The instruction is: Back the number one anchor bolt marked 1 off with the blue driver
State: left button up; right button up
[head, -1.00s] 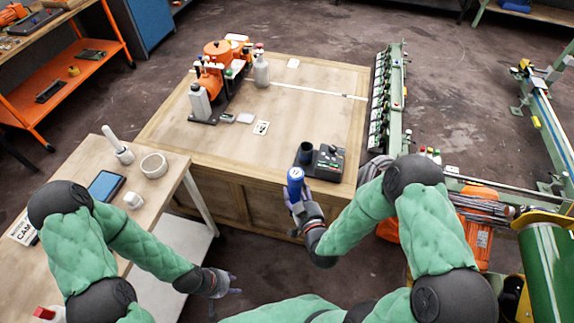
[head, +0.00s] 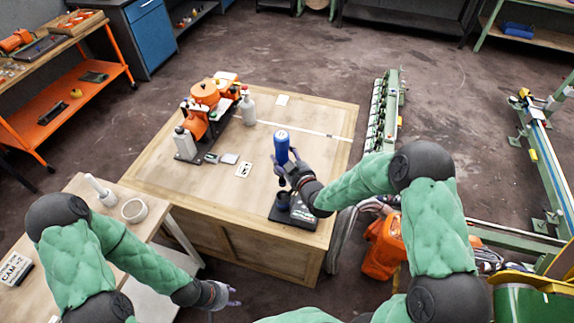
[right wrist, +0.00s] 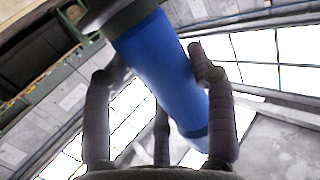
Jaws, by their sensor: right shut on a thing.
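The blue driver (head: 281,146) is held upright in my right gripper (head: 287,168), above the near right part of the wooden table. In the right wrist view the fingers (right wrist: 158,95) are around its blue body (right wrist: 163,70). The orange machine (head: 205,95) on a dark base stands at the table's back left. The anchor bolt marked 1 cannot be made out at this size. My left gripper (head: 230,297) is low at the bottom of the view, empty, its fingers spread apart.
A black dock (head: 300,212) with a round cup sits below the driver on the wooden table (head: 180,185). A side bench (head: 150,205) is at left. The table's middle is clear.

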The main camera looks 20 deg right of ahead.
aim_at(285, 184)
jog(key=shift+w+d+r, duration=0.1)
jog(key=shift+w+r, duration=0.15)
jog(key=shift+r, duration=0.05)
jog(key=shift+b, duration=0.4)
notch_tip(285, 184, down, 17)
jog(key=b, duration=1.6)
jog(key=shift+r+b, duration=0.2)
jog(key=shift+b, duration=0.15)
jog(key=shift+f, duration=0.2)
